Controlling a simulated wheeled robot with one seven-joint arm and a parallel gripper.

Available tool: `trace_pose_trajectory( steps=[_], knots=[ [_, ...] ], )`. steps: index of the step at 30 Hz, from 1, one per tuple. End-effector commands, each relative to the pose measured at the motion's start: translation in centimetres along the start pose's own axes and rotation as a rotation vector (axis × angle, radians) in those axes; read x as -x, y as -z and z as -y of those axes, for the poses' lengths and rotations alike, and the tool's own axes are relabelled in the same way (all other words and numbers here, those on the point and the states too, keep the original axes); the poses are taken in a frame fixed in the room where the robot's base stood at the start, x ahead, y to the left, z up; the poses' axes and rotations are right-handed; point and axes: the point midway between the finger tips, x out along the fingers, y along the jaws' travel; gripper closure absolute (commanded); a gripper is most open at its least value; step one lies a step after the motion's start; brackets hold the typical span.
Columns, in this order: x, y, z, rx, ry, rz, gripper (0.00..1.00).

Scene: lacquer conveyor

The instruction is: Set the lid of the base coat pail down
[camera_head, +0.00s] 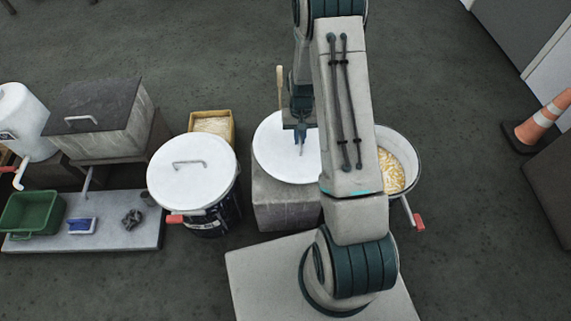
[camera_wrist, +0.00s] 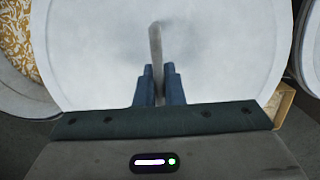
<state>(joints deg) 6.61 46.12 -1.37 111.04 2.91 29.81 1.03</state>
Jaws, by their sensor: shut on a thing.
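A round white lid (camera_head: 272,160) is at the left of my arm in the head view, over a grey concrete block (camera_head: 285,212). I cannot tell whether it touches the block. My gripper (camera_head: 301,147) is shut on the lid's handle. In the wrist view the lid (camera_wrist: 105,60) fills most of the picture, and the blue fingers of my gripper (camera_wrist: 159,85) close on its grey bar handle (camera_wrist: 156,42). An open white pail (camera_head: 411,150) with pale yellow flakes stands right of the block, partly hidden by my arm.
A dark pail (camera_head: 208,220) with a white lid stands just left of the block. Behind it is a yellow bin (camera_head: 231,127). A low slab (camera_head: 110,232) at left bears a green tub (camera_head: 30,213) and small items. A traffic cone (camera_head: 545,118) is at far right.

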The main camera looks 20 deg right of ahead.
Motion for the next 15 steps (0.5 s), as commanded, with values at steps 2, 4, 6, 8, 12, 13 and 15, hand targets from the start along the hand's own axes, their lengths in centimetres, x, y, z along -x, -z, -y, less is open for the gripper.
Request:
trace_pose_trajectory(
  steps=[2, 4, 6, 8, 12, 13, 15],
  knots=[
    [-1.6, -1.1, 1.5, 0.005, -0.001, 0.002, 1.0],
    [-2.6, -1.8, 2.7, 0.005, -0.001, 0.001, 1.0],
    [-3.3, -2.5, 3.6, 0.004, -0.001, 0.002, 1.0],
    [-3.8, -2.9, 4.2, 0.003, 0.0, 0.0, 1.0],
    [-4.3, -3.4, 4.9, 0.0, 0.0, 0.0, 1.0],
    [-4.5, -3.4, 4.9, -0.001, 0.0, 0.0, 1.0],
    [-5.1, -3.3, 4.9, -0.001, 0.0, 0.0, 1.0]
  ],
)
